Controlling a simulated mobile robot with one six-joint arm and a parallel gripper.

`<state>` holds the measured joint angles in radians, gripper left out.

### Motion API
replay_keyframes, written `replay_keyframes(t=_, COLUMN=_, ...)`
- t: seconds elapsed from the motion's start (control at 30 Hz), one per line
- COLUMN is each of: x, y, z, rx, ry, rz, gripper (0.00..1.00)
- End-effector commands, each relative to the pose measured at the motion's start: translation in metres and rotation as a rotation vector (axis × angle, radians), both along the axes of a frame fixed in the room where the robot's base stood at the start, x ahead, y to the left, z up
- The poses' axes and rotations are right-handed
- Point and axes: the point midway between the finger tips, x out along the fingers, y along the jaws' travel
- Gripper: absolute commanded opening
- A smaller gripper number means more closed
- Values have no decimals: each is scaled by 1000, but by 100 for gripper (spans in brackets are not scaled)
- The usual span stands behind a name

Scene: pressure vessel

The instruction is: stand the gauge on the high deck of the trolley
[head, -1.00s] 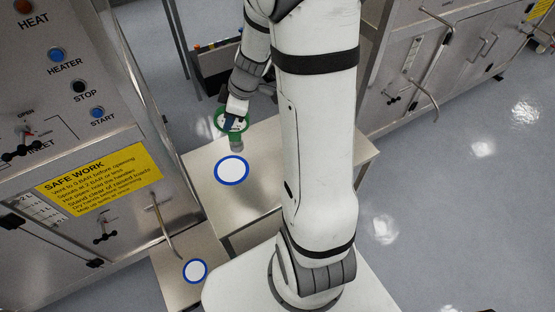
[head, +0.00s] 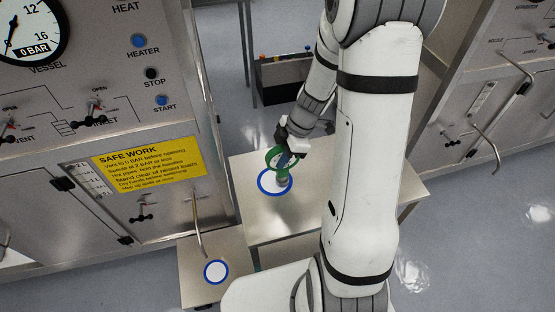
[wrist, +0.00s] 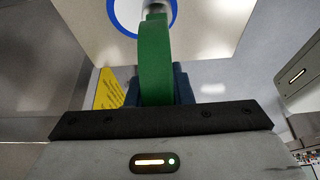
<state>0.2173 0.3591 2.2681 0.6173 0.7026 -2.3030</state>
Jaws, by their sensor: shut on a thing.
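The gauge (head: 272,160) is green-rimmed with a grey stem at its lower end. My gripper (head: 287,160) is shut on its rim. In the wrist view the green gauge (wrist: 155,60) stands edge-on between my blue fingers. In the head view its stem overlaps the blue-ringed white disc (head: 267,185) on the high deck (head: 310,205) of the trolley. I cannot tell whether the stem touches the deck. The low deck (head: 190,285) sits at the front left, with another blue-ringed white disc (head: 215,271).
The steel cabinet with the yellow safety sign (head: 150,165) and a lever handle (head: 198,228) stands close on the left. Another steel cabinet (head: 490,110) stands on the right. A dark bin (head: 285,80) lies behind the trolley. The high deck around the disc is otherwise bare.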

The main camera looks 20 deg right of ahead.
Motion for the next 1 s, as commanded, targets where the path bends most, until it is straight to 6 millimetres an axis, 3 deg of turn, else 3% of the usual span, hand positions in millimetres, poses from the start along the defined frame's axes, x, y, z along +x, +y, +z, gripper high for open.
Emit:
replay_keyframes(t=0.17, x=0, y=0, z=-15, rx=0, ry=0, rz=-1, gripper=0)
replay_keyframes(t=0.6, x=0, y=0, z=-20, rx=-1, ry=-2, rz=-1, gripper=0)
replay_keyframes(t=0.63, x=0, y=0, z=-20, rx=-1, ry=-1, rz=-1, gripper=21)
replay_keyframes(t=0.9, x=0, y=-1, z=-19, rx=-1, ry=-1, rz=-1, gripper=42)
replay_keyframes(t=1.0, x=0, y=-1, z=-19, rx=-1, ry=-1, rz=-1, gripper=42)
